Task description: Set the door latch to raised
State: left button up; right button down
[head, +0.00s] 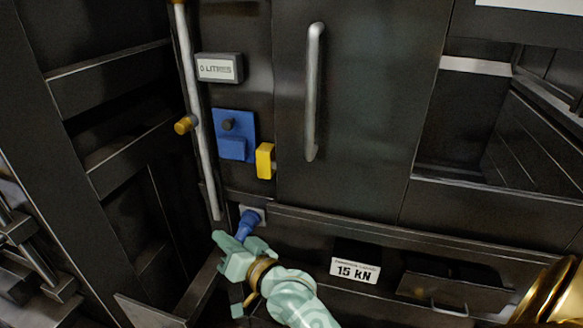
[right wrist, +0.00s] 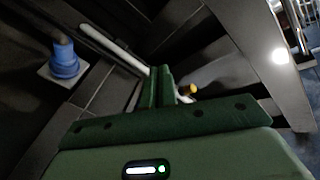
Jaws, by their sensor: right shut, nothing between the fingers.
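A dark door (head: 370,110) with a long vertical silver handle (head: 313,92) fills the middle of the head view. A yellow block (head: 265,161) sits at the door's left edge, beside a blue plate (head: 235,134) with a dark knob. Which part is the door latch is not labelled; the yellow block is the piece nearest the door edge. My right gripper (head: 222,241) is low, below the yellow block and next to a blue knob (head: 249,222). Its fingers (right wrist: 162,88) are shut and empty in the right wrist view, with the blue knob (right wrist: 65,62) off to the left. My left gripper is not in view.
A vertical silver rod (head: 196,110) with a brass knob (head: 185,124) runs left of the blue plate. A grey display box (head: 219,68) is above it. A "15 kN" label (head: 355,269) is on the lower panel. An open dark recess (head: 465,120) lies right of the door.

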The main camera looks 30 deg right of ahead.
notch_tip(320, 180, up, 13)
jog(key=w+m+t, duration=0.2)
jog(key=m+t, duration=0.2)
jog(key=m, duration=0.1)
pick_arm(q)
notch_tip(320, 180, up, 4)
jog(key=p, duration=0.3)
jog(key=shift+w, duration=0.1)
pick_arm(e)
jog(key=s+d+r+n+g+h, duration=0.1)
jog(key=d+r+n+h, duration=0.3)
jog(key=r+n+h, duration=0.4)
jog(key=s+d+r+n+g+h, duration=0.1)
jog(key=d+r+n+h, duration=0.3)
jog(key=r+n+h, duration=0.5)
jog(key=s+d+r+n+g+h, duration=0.2)
jog(key=r+n+h, duration=0.6)
jog(key=n, duration=1)
jog(key=shift+s+d+r, duration=0.35)
jog(key=shift+d+r, duration=0.3)
jog(key=shift+d, duration=0.5)
